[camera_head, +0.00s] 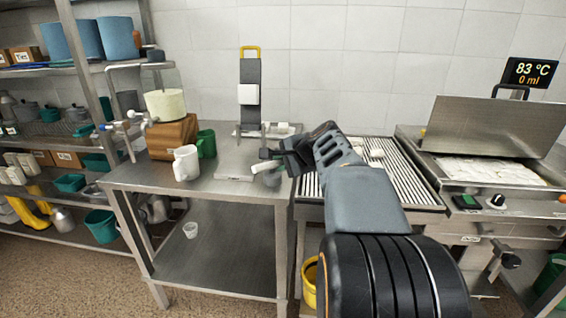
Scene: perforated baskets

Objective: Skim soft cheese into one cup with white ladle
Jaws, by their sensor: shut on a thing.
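My gripper (282,160) is over the right end of the steel table and is shut on a small pale tool (266,167), probably the white ladle. Its far end is small and partly hidden by my fingers. A white mug (185,164) stands upright on the table to the left of my gripper. A green mug (206,144) stands just behind it. White, soft-looking cheese (492,171) fills the open steel vat (442,166) at the right, far from my gripper. I cannot see inside the mugs.
A wooden block (174,137) bears a pale cheese round (165,105) beside a metal frame. A stand with a yellow handle (249,52) rises behind my gripper. A ribbed draining table (413,180) lies between the steel table and the vat. The vat's raised lid (495,126) stands behind it.

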